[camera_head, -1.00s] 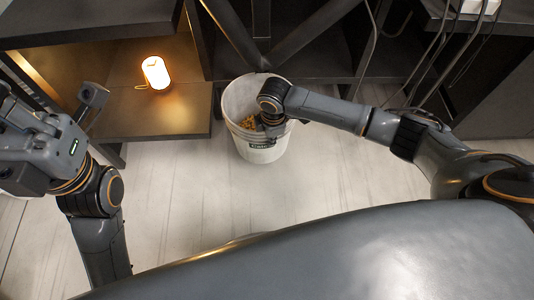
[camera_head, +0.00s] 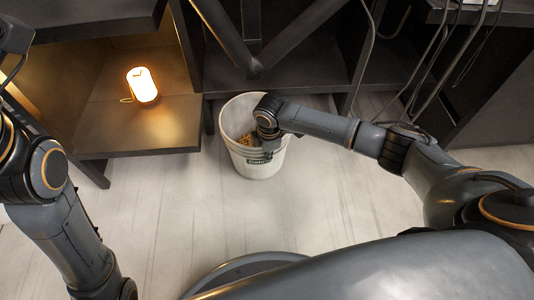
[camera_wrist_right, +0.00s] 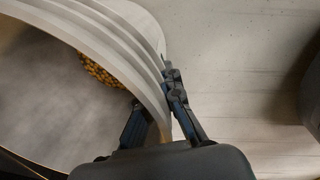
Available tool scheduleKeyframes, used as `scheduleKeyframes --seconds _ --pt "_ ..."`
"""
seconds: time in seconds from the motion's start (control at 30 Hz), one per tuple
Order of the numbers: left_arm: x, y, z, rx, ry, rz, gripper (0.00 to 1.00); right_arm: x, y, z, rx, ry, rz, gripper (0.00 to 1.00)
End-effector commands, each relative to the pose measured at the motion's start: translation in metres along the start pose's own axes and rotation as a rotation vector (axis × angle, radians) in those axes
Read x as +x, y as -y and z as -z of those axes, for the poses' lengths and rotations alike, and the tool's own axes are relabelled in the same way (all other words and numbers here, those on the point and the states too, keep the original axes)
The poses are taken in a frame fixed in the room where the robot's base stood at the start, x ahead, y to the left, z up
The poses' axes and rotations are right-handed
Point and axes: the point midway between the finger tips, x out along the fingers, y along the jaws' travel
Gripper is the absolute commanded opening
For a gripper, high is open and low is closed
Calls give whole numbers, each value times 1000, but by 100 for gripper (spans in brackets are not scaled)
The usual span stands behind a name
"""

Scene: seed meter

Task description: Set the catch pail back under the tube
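The catch pail (camera_head: 263,166) is a white bucket with a dark label, upright at floor level in front of the dark frame. A small heap of yellow-brown grains lies inside it. My right gripper (camera_wrist_right: 172,100) has one finger inside and one outside the pail's wall (camera_wrist_right: 120,45) in the right wrist view, closed on the rim. In the head view, my right arm's end hides that grip. Several thin dark tubes (camera_head: 440,58) hang at the upper right; I cannot tell which is the task's tube. My left arm is at the left edge, its fingers not clearly shown.
A glowing lantern (camera_head: 142,86) stands on a low dark shelf (camera_head: 150,135) left of the pail. Dark crossed beams (camera_head: 256,68) and a cabinet (camera_head: 490,90) stand behind. The pale floor (camera_head: 150,220) is clear in front of the pail.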

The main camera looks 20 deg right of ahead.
Motion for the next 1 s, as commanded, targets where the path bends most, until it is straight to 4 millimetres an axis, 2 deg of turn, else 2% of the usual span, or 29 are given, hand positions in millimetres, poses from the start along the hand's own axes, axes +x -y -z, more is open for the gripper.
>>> scheduleKeyframes --seconds 0.37,0.4,0.5,0.83,0.93,1.0 --pt "1 0 0 0 -1 0 0 -1 -3 1 0 -2 -8 0" --pt "1 0 0 0 0 0 0 2 0 0 0 0 0 11" --pt "1 0 0 0 -1 0 0 2 0 0 0 0 0 28" --pt "0 0 0 -1 -1 0 0 0 0 0 0 1 -1 28" --pt "7 1 -1 -1 -2 1 0 -12 0 0 0 0 -1 28" --pt "-2 3 -10 -4 42 13 0 -23 -1 0 0 0 -1 28"
